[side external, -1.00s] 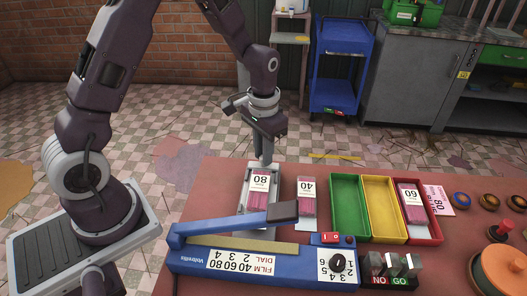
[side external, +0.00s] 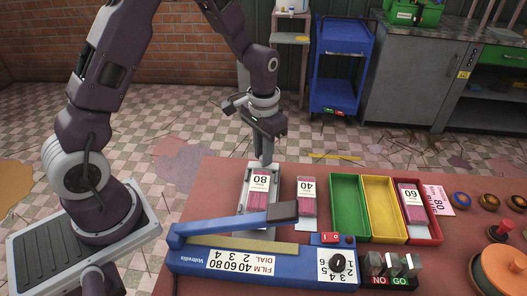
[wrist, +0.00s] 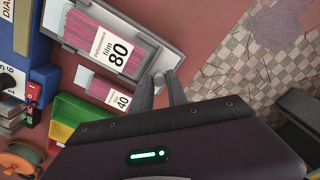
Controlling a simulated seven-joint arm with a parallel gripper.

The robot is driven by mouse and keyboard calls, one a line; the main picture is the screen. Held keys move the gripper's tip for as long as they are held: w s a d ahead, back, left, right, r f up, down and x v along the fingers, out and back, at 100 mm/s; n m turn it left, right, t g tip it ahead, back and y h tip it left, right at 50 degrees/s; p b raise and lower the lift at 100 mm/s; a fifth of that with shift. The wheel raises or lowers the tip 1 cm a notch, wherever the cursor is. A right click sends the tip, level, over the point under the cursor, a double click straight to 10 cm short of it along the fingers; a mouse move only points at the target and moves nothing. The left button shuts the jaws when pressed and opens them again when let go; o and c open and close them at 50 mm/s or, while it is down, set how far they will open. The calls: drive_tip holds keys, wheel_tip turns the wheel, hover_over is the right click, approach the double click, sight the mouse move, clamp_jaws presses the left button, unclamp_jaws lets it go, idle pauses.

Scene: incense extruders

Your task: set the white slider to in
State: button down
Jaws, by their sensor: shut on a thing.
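The pale grey-white tray (side external: 276,200), which looks like the white slider, lies at the back edge of the blue machine (side external: 200,262). A pink pack labelled 80 (side external: 260,182) lies in it. In the wrist view, the tray (wrist: 166,42) and pack (wrist: 112,50) show beside my fingers. My gripper (side external: 263,160) points down at the tray's end away from the machine. In the wrist view, my gripper (wrist: 162,84) is shut on a small pale part at that end, mostly hidden by the fingers.
A blue lever with a dark handle (side external: 282,211) crosses above the tray's machine end. A pink pack labelled 40 (side external: 306,195) lies close right. Green (side external: 336,237), yellow and red bins stand further right. The table's far edge is just beyond my gripper.

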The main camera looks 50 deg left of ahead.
sight(261, 176)
idle(0.5)
drive_tip(key=shift+s+d, duration=2)
drive_tip(key=c, duration=1.6)
unclamp_jaws()
drive_tip(key=shift+r, duration=0.1)
